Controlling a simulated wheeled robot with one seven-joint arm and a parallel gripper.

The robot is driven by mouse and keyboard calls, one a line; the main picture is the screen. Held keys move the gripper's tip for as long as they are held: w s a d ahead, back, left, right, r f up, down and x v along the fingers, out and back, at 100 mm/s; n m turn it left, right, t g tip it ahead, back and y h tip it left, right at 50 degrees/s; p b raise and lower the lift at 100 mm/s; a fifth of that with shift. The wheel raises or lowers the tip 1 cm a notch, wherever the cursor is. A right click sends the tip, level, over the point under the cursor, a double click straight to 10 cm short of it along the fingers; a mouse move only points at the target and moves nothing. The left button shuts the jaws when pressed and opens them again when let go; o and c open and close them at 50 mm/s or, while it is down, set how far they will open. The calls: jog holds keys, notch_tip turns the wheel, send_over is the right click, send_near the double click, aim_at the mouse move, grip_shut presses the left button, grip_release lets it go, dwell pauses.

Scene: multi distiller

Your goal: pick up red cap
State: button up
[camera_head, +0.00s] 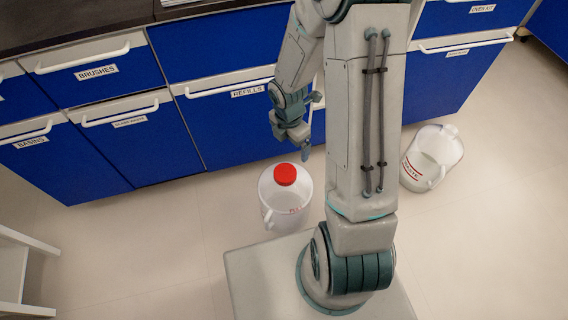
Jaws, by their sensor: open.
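The red cap (285,174) sits on top of a whitish jug (283,203) that stands upright on the floor beside my base. The jug has a handle on its left and red lettering low on its front. My gripper (296,146) is above and slightly behind the cap, apart from it. It is open and points downward, with nothing seen between its fingers. One finger shows at the lower right; the other is hard to make out.
Blue cabinets (243,132) with white handles and labels line the back, close behind my gripper. A white frame (22,268) stands at the left edge. The floor left of the jug is clear.

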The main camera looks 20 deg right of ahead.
notch_tip(320, 180, down, 3)
jog(key=a+n, duration=0.1)
jog(key=n, duration=0.3)
jog(key=b, duration=0.3)
send_over(285, 172)
jog(key=shift+y, duration=0.3)
notch_tip(285, 172, down, 8)
jog(key=shift+d+f, duration=0.1)
jog(key=shift+f, duration=0.15)
jog(key=shift+f+b, duration=1.25)
jog(key=shift+f, duration=1.6)
jog(key=c, duration=1)
